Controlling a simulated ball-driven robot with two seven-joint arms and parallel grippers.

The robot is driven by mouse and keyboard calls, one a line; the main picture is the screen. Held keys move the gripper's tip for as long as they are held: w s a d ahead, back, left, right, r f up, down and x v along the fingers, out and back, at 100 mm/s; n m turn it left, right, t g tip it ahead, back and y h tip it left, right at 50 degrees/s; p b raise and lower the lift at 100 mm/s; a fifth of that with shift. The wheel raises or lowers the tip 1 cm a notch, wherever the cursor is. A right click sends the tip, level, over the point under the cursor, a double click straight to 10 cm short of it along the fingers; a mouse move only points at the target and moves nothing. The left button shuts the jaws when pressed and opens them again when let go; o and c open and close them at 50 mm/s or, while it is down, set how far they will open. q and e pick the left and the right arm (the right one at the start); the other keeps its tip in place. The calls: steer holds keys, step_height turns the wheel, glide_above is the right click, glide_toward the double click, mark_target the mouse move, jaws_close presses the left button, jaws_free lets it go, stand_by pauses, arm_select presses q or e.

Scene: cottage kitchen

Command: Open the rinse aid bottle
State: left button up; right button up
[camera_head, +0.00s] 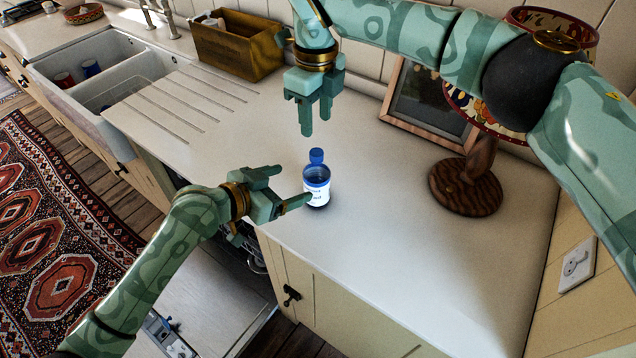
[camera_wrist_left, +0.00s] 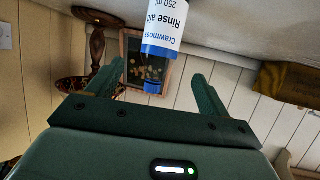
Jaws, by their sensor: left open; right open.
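The rinse aid bottle (camera_head: 317,193) stands upright on the worktop, blue with a white label. Its blue cap (camera_head: 316,156) sits on top. In the left wrist view the bottle (camera_wrist_left: 161,25) appears upside down, its label reading "Rinse aid 250 ml", with the cap (camera_wrist_left: 153,87) below and the bottle's base out of frame. My left gripper (camera_head: 293,185) is open at the bottle's left, one finger near its side; I cannot tell whether it touches. My right gripper (camera_head: 316,127) is open and empty, pointing down above the cap with a gap between.
A lamp with a wooden base (camera_head: 466,187) and a picture frame (camera_head: 428,128) stand right of and behind the bottle. A wooden box (camera_head: 236,47) is at the back left, near the sink (camera_head: 92,72). The worktop (camera_head: 390,255) is clear in front and right of the bottle.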

mark_target(307, 178)
arm_select(q)
steer(key=x, duration=0.9)
steer(key=shift+w+d+f, duration=0.1)
steer(key=shift+d+f, duration=0.05)
